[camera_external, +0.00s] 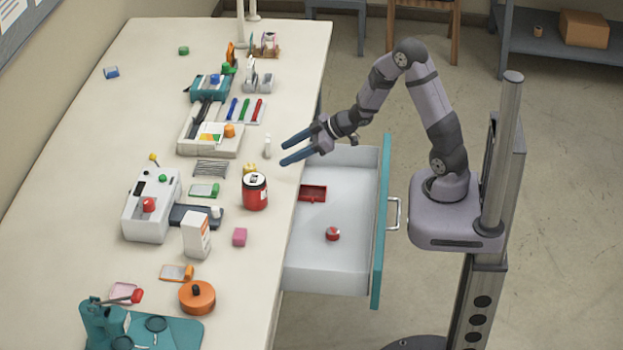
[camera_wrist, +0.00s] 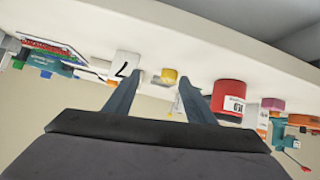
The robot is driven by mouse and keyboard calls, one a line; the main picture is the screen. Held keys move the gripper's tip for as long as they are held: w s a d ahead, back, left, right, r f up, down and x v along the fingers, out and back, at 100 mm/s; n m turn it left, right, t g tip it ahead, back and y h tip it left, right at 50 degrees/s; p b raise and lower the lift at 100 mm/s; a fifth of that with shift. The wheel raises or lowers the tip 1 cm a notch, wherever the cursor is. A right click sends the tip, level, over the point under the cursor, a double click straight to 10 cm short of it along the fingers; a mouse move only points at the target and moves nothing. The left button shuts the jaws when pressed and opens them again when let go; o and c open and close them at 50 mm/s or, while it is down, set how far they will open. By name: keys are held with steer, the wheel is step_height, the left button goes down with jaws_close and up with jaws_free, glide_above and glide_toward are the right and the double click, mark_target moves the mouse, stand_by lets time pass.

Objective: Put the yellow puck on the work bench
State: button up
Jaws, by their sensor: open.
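The lower part of the yellow piece is hard to make out.
The red can (camera_external: 255,192) stands close to the yellow piece. A small white block (camera_external: 267,147) is on its other side. The drawer (camera_external: 345,250) is open, holding a red tray (camera_external: 312,193) and a red round piece (camera_external: 332,234). A white machine (camera_external: 150,208) stands farther left.

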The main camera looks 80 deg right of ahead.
steer(key=s+a+m+g, duration=0.1)
steer(key=s+a+g, duration=0.4)
steer(key=s+a, duration=0.4)
steer(key=s+a+g, duration=0.5)
steer(key=s+a, duration=0.4)
steer(key=s, duration=0.5)
steer(key=shift+f+m+g, duration=0.4)
steer(key=shift+s, duration=0.1)
